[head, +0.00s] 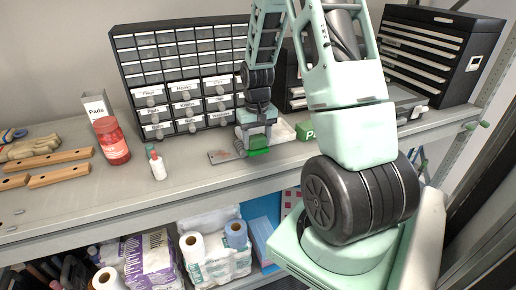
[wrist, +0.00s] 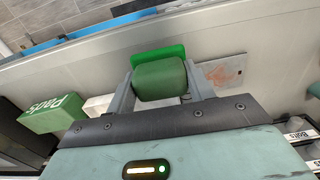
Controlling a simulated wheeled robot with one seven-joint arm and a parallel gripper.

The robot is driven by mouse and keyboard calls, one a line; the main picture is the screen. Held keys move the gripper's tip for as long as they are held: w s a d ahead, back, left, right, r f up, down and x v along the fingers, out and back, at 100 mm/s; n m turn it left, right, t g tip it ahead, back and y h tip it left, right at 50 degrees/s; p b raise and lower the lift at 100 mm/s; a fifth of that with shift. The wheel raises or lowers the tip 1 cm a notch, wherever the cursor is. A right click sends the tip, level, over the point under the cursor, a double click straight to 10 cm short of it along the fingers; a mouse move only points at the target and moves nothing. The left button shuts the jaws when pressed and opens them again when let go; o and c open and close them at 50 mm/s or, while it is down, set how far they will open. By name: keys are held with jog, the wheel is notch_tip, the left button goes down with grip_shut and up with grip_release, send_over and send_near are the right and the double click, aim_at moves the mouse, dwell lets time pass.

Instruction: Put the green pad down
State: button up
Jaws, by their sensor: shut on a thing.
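My gripper (wrist: 160,85) is shut on the green pad. The pad shows a dark green block (wrist: 160,82) between the two fingers and a bright green part (wrist: 158,54) beyond it. In the head view the bright green part (head: 259,152) shows below my gripper (head: 257,138), low over the rack's upper shelf (head: 203,181) near its front edge. I cannot tell whether it touches the shelf. A flat grey metal plate (head: 219,157) with a reddish-brown patch lies just left of the pad; it also shows in the wrist view (wrist: 226,75).
A green box marked Pads (wrist: 54,115) stands to the right of my gripper in the head view (head: 304,130). Labelled drawers (head: 185,88) stand behind. A white bottle (head: 158,167) and red jar (head: 112,142) stand left. Bare shelf lies between bottle and plate.

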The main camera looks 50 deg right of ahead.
aim_at(257, 149)
jog(key=shift+f+p, duration=0.45)
jog(key=shift+f, duration=1.45)
jog(key=shift+f, duration=0.15)
jog(key=o, duration=0.9)
